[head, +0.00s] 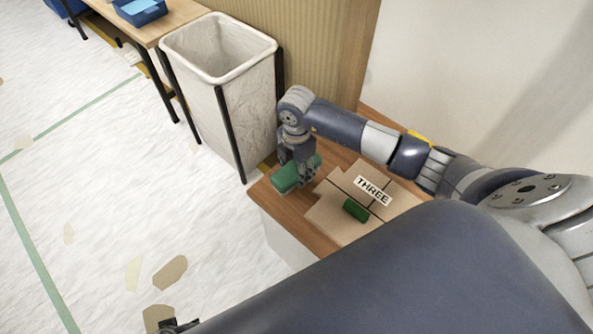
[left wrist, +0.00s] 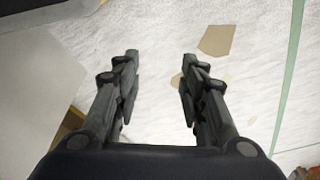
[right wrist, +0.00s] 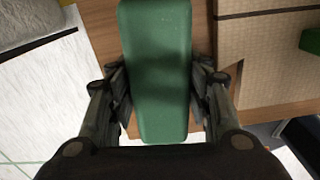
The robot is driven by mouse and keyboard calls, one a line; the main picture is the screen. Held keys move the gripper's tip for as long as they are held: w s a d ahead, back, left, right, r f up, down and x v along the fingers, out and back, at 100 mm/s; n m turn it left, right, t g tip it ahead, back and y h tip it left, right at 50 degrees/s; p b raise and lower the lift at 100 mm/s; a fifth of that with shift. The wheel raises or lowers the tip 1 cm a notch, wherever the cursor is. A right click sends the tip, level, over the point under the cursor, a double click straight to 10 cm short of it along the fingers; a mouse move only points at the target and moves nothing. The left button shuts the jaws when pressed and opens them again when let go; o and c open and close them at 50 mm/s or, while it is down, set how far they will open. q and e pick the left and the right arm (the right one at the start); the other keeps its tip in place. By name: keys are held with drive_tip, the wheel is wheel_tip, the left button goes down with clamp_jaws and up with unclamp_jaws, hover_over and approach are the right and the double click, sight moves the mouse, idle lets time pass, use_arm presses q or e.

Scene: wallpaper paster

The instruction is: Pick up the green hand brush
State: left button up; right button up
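The green hand brush (head: 291,177) is a green block near the left end of the wooden table top. My right gripper (head: 297,172) is over it in the head view. In the right wrist view the brush (right wrist: 158,75) lies lengthwise between the two fingers of my right gripper (right wrist: 162,85). The fingers appear to press on its two long sides. I cannot tell whether it is clear of the table. My left gripper (left wrist: 160,55) is partly open and empty above the floor. Only a bit of it shows at the bottom of the head view.
A tall white bin (head: 215,110) stands behind the table's left end. A wooden bench (head: 180,18) with a blue tray (head: 139,11) is at the back. The floor at left is open.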

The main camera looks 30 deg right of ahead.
sight(296, 166)
idle(0.3)
